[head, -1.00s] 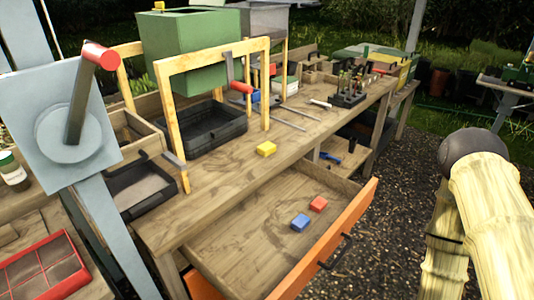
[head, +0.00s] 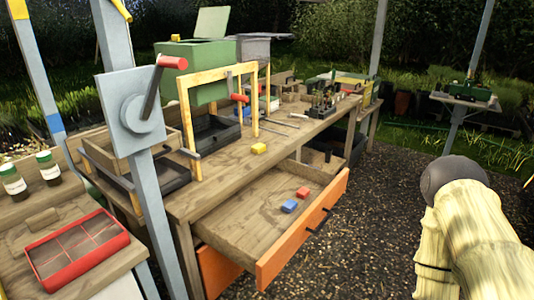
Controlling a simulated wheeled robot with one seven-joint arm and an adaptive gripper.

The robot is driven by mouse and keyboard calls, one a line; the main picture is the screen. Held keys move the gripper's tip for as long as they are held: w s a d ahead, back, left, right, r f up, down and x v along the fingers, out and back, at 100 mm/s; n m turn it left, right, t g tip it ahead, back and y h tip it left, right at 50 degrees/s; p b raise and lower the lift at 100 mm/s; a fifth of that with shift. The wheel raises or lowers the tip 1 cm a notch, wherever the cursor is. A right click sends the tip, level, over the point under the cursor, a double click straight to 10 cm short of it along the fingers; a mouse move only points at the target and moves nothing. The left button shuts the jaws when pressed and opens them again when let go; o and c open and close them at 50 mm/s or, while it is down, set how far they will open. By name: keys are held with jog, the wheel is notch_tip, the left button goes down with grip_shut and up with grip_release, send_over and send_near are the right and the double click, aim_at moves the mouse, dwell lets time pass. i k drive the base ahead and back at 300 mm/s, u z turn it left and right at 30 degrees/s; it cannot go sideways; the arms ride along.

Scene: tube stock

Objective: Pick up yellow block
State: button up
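The yellow block (head: 259,148) lies on the wooden bench top (head: 235,165), near its front edge and just above the open drawer. It is to the right of the yellow wooden frame. Part of my arm shows at the lower right of the head view, well away from the block and beyond the bench's front. My gripper itself is not in view.
The orange-fronted drawer (head: 290,243) stands open, holding a blue block (head: 289,206) and a red block (head: 302,193). A yellow frame (head: 185,115) and a grey post with a red-handled crank (head: 140,113) stand left. Gravel floor (head: 385,220) is clear at right.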

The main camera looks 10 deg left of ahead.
aim_at(259, 149)
jog(key=z, duration=0.95)
jog(key=i, duration=0.95)
jog(key=u, duration=1.55)
